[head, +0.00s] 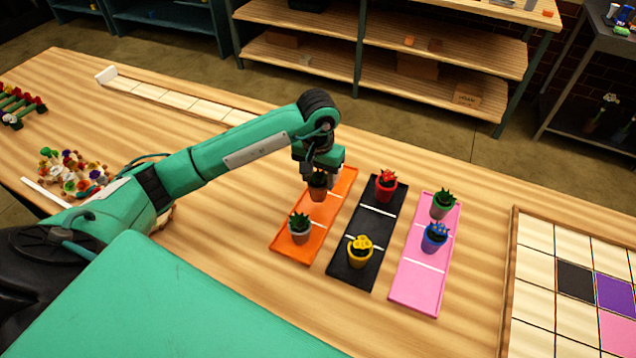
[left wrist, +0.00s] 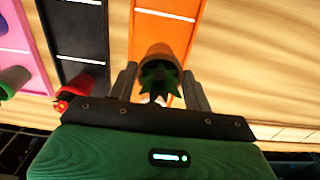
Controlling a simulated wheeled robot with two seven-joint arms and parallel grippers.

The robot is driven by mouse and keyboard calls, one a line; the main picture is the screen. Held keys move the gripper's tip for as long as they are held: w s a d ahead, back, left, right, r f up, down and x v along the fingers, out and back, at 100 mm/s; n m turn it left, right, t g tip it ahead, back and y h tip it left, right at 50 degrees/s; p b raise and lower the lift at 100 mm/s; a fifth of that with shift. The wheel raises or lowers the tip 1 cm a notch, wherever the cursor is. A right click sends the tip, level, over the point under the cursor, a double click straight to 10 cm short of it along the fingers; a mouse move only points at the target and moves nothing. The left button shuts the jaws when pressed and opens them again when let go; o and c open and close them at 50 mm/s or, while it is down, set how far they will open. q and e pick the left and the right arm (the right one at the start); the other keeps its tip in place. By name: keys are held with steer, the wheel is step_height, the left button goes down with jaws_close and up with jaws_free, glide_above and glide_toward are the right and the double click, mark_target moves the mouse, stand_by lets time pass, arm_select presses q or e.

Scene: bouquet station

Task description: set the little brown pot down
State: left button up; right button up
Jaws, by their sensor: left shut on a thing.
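My left gripper (head: 320,172) is over the far part of the orange tray (head: 290,245), shut on the little brown pot (head: 318,190), which holds a green plant. In the left wrist view the brown pot (left wrist: 158,56) sits between the two fingers (left wrist: 159,85), with the orange tray (left wrist: 168,30) behind it. The pot looks upright; I cannot tell whether its base touches the tray. A grey pot with a green plant (head: 300,232) stands on the near part of the same tray. My right gripper is not in view.
A black tray (head: 343,264) beside it holds a red pot (head: 385,190) and a yellow pot (head: 360,256). A pink tray (head: 418,288) holds a green pot (head: 443,208) and a blue pot (head: 434,240). A tiled board (head: 535,285) lies at right.

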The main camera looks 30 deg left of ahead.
mark_target(318, 186)
arm_select(q)
step_height(318, 186, down, 3)
steer(key=shift+r+p, duration=0.1)
steer(key=shift+p, duration=0.35)
steer(key=shift+f, duration=0.5)
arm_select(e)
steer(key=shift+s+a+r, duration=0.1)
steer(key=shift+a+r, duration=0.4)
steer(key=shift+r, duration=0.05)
arm_select(q)
steer(key=shift+f, duration=0.15)
steer(key=o, duration=1.2)
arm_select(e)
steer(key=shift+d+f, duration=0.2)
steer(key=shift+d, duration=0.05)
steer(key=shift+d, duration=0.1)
